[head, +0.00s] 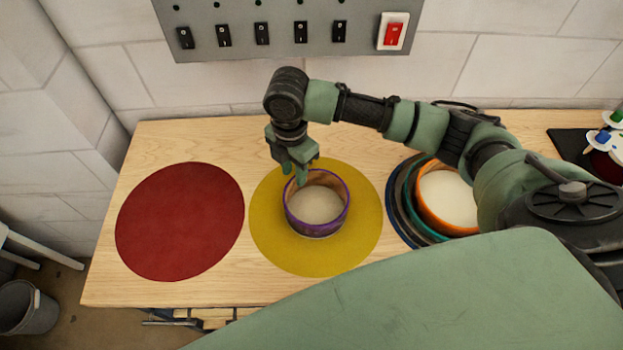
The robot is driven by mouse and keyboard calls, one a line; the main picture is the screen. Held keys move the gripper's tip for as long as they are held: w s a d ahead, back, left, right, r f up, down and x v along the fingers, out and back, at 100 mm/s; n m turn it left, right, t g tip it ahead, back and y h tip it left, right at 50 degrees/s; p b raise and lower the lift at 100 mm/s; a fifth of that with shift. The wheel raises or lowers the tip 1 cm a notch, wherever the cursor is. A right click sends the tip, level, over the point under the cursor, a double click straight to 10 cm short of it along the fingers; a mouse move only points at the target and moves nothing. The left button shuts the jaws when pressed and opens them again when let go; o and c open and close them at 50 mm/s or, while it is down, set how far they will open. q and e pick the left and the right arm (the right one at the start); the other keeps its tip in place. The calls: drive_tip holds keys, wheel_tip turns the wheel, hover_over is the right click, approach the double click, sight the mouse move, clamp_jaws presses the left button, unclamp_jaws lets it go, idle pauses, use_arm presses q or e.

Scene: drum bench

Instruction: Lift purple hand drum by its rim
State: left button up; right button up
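The purple hand drum (318,226) stands upright on a round yellow mat (352,250) in the middle of the bench, its open top showing a pale inside. My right gripper (298,176) points down at the drum's back-left rim. Its fingertips are at the rim and overlap it in the picture. I cannot tell whether they are closed on it, as the fingers hide that part of the rim. My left gripper is not in view.
A round red mat (180,222) lies bare at the left. An orange-rimmed drum (447,202) sits among darker rings at the right, partly behind my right arm. A grey switch panel (290,30) is on the wall behind. A dark board with small coloured items (572,148) lies far right.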

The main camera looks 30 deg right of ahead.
sight(295, 192)
drive_tip(key=shift+s+f+p, duration=0.15)
drive_tip(key=shift+f+p, duration=0.25)
drive_tip(key=shift+f, duration=0.45)
drive_tip(key=f+p, duration=0.1)
drive_tip(key=f, duration=0.3)
drive_tip(key=shift+w+f, duration=0.2)
clamp_jaws()
idle(0.5)
